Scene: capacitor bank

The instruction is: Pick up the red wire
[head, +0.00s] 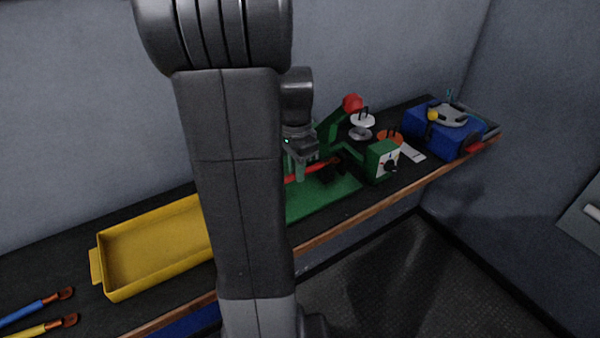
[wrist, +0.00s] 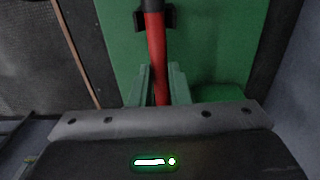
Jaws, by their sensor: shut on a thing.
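The red wire (head: 309,172) lies over the green board of a bench device, with a copper-coloured lug at its right end. My arm hides its left part in the head view. My gripper (head: 301,175) is pointed down at the wire. In the wrist view the red wire (wrist: 157,60) runs between the two green-grey fingers of my gripper (wrist: 159,85), which is shut on it. The wire's far part passes by a black clip (wrist: 170,18) on the green board. I cannot tell whether the wire is lifted off the board.
A yellow tray (head: 106,265) stands left on the dark workbench. A blue wire (head: 30,310) and a yellow wire (head: 45,328) lie at the near left. The green device (head: 380,160) with a dial and a blue box (head: 462,138) are to the right.

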